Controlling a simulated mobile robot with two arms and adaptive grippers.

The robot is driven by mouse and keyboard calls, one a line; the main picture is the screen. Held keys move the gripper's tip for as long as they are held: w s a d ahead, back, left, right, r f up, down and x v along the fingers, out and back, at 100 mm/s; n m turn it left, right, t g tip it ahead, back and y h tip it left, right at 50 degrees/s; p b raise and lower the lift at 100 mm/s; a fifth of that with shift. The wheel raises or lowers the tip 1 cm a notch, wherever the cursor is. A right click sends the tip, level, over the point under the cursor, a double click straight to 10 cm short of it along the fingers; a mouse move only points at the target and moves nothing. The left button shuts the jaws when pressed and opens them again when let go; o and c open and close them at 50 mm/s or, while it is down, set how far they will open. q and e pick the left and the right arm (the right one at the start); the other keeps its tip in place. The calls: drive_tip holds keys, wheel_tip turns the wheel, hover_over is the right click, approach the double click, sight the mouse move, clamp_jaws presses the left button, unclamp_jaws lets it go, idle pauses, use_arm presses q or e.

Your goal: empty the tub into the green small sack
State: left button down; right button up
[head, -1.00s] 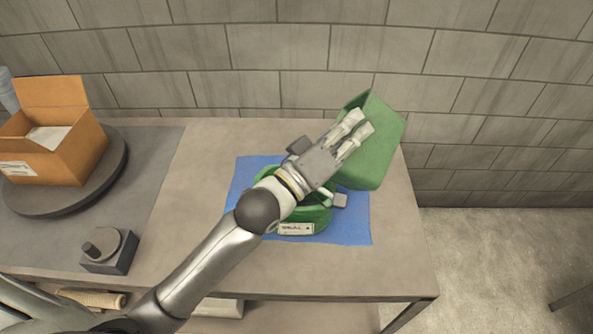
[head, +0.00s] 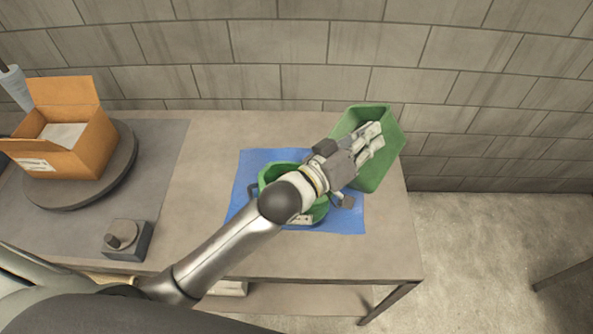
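The green tub (head: 386,165) is at the right end of the table, tilted, with its opening toward the upper left. My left gripper (head: 374,140) lies across the tub with its fingers close together and appears shut on it. The tub's contents cannot be seen. The green small sack (head: 268,177) stands open on a blue mat (head: 348,224), to the left of and below the tub. My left wrist and forearm cover much of the sack and its label. My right gripper is not in view.
An open cardboard box (head: 85,150) sits on a round dark turntable (head: 112,185) at the left. A small grey block with a knob (head: 127,240) is near the front edge. The table (head: 205,150) is clear between turntable and mat. A block wall stands behind.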

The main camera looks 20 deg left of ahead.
use_arm(q)
drive_tip(key=shift+d+r+m+p, duration=0.35)
drive_tip(key=shift+d+p, duration=0.2)
drive_tip(key=shift+p, duration=0.25)
drive_tip(key=d+f+m+g+y, duration=0.1)
drive_tip(key=d+f+m+y, duration=0.1)
drive_tip(key=d+f, duration=0.3)
drive_tip(key=d+f+m+g+y+b, duration=0.1)
drive_tip(key=d+f+m+g+y, duration=0.1)
drive_tip(key=f, duration=0.9)
drive_tip(key=shift+w+d+m, duration=0.3)
drive_tip(key=shift+d+m, duration=0.25)
drive_tip(key=shift+d, duration=0.8)
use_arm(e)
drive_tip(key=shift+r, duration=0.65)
use_arm(q)
drive_tip(key=shift+r, duration=0.1)
